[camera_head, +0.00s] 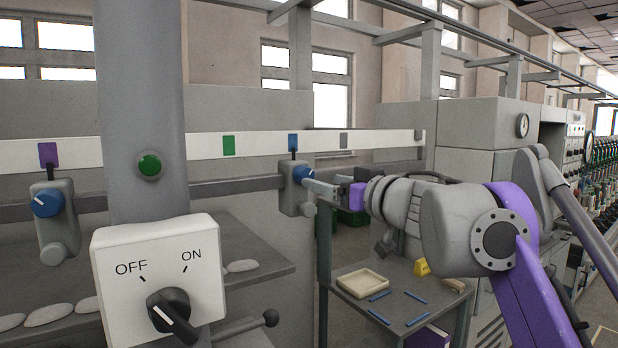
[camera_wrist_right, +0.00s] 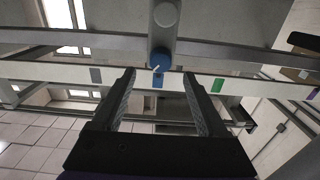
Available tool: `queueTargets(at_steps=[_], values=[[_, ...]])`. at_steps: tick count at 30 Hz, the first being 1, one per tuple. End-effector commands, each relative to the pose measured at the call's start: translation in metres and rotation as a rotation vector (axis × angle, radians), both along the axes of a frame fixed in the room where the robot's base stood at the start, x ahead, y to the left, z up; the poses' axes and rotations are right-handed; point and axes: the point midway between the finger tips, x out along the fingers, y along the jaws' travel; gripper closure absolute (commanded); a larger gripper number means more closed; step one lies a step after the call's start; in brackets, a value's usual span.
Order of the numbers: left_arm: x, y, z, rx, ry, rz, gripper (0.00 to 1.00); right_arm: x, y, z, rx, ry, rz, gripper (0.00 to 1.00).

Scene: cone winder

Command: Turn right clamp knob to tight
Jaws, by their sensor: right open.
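The right clamp knob (camera_head: 302,174) is blue and sits on the grey right clamp (camera_head: 293,200), which hangs on the rail below a blue marker. My right gripper (camera_head: 318,187) reaches in from the right with its fingertips close to the knob. In the wrist view the right gripper (camera_wrist_right: 158,77) is open, with one finger on each side. The knob (camera_wrist_right: 160,59) shows just beyond the gap between the fingertips, with a pale pointer line on it. I cannot tell whether the fingers touch it. My left gripper is not in view.
A left clamp with a blue knob (camera_head: 47,203) hangs on the same rail. A white OFF/ON switch box (camera_head: 160,270) on a grey post stands in front. A low table (camera_head: 405,304) at the right holds a cream tray (camera_head: 362,284) and several blue sticks.

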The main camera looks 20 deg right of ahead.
Motion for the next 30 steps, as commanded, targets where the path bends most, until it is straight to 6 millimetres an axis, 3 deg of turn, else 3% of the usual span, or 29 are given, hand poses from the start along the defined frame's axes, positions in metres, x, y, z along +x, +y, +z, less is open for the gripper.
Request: queueTargets(at_steps=[3, 9, 22, 30], values=[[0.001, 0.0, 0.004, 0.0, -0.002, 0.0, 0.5, 0.024, 0.005, 0.001, 0.001, 0.0, 0.003, 0.24], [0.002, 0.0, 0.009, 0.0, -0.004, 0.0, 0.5, 0.052, 0.008, 0.001, 0.001, -0.001, 0.001, 0.24], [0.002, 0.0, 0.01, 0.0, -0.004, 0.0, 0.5, 0.063, 0.009, 0.0, -0.001, 0.0, -0.001, 0.24], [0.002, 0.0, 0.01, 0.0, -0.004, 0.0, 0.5, 0.063, 0.009, 0.0, 0.0, 0.0, -0.001, 0.71]])
